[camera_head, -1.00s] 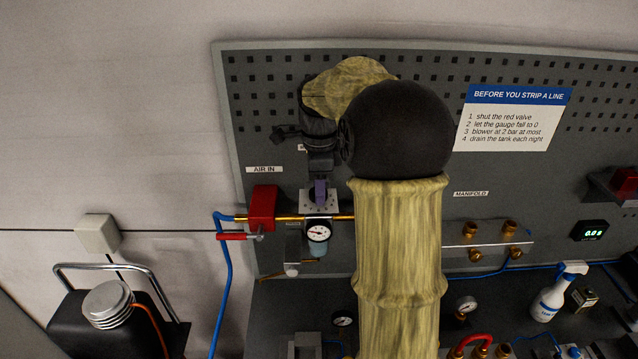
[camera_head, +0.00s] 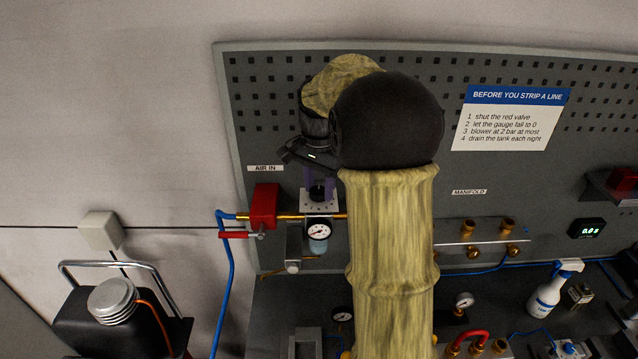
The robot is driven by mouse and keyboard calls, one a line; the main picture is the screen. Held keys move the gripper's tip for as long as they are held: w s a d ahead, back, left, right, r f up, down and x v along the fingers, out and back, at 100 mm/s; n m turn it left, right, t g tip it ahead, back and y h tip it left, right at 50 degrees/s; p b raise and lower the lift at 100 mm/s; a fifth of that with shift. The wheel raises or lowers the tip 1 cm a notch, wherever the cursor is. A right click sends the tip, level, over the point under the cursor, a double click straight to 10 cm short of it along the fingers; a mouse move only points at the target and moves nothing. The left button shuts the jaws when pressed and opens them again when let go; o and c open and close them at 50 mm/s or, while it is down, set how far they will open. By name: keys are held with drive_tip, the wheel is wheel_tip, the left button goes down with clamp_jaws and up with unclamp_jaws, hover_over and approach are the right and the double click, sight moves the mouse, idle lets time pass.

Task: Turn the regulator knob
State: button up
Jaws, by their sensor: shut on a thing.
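The regulator (camera_head: 319,208) is on the pegboard, on the brass air line to the right of the red valve block (camera_head: 264,206). Its dark knob (camera_head: 317,193) is at the top, partly hidden by my gripper. My gripper (camera_head: 318,188) comes from above with its purple fingers on either side of the knob and is shut on it. My wrist and arm hide part of the board to the right. The small round gauge (camera_head: 318,230) is below the regulator; its needle is too small to read.
A red lever (camera_head: 236,234) sticks out left of the valve block, near a blue hose (camera_head: 229,290). A manifold (camera_head: 487,246) with brass fittings is right of my arm. A spray bottle (camera_head: 547,292) stands on the bench.

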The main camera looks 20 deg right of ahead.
sight(318, 190)
drive_tip(key=shift+n, duration=0.5)
drive_tip(key=o, duration=1)
wheel_tip(318, 190, up, 18)
drive_tip(key=shift+a+f+b, duration=0.1)
drive_tip(key=shift+f+b, duration=0.15)
drive_tip(key=shift+b, duration=0.45)
